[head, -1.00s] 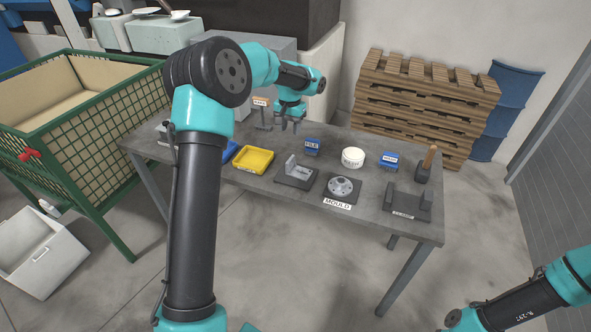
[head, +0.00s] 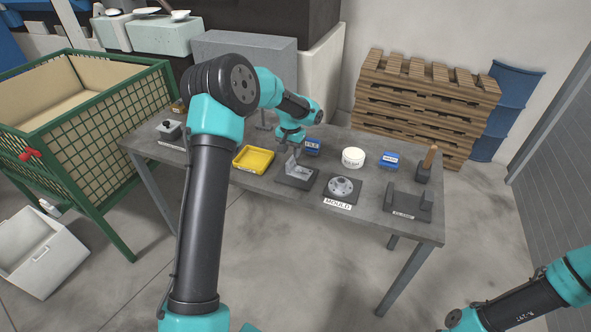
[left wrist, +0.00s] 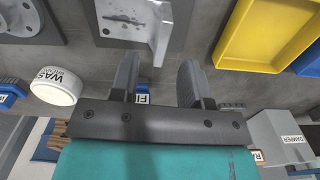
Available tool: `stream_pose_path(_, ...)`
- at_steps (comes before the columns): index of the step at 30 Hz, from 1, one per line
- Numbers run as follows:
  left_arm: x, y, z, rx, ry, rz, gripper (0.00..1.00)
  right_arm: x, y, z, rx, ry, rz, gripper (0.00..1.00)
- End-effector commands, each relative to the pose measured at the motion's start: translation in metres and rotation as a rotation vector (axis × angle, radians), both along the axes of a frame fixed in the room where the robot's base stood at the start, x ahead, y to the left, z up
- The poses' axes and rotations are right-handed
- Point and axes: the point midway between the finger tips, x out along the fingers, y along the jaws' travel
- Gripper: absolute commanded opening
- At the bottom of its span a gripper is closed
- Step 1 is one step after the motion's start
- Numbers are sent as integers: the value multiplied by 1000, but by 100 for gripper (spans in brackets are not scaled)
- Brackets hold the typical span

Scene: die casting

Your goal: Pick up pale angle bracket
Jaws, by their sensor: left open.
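The pale angle bracket (head: 296,167) sits on a dark square base plate (head: 300,181) near the table's front edge. It also shows at the top of the left wrist view (left wrist: 160,28), with a flat part and a raised part, partly cut off by the frame. My left gripper (head: 288,154) is above and just behind the bracket.
A yellow tray (head: 253,160) is left of the base plate and a round mould (head: 341,187) is right of it. A blue labelled block (head: 312,147) and a white tub (head: 353,157) stand behind. A dark fixture (head: 408,203) is at the right.

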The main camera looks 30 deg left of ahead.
Motion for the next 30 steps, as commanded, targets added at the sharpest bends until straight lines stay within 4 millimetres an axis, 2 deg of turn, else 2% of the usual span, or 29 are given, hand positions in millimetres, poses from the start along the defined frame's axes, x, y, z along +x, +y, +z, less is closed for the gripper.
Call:
stream_pose_path(15,-3,1,-51,0,2,0,43,0,0,0,0,0,0,43)
stream_pose_path(30,-3,2,-52,0,0,0,42,0,0,0,0,0,0,43)
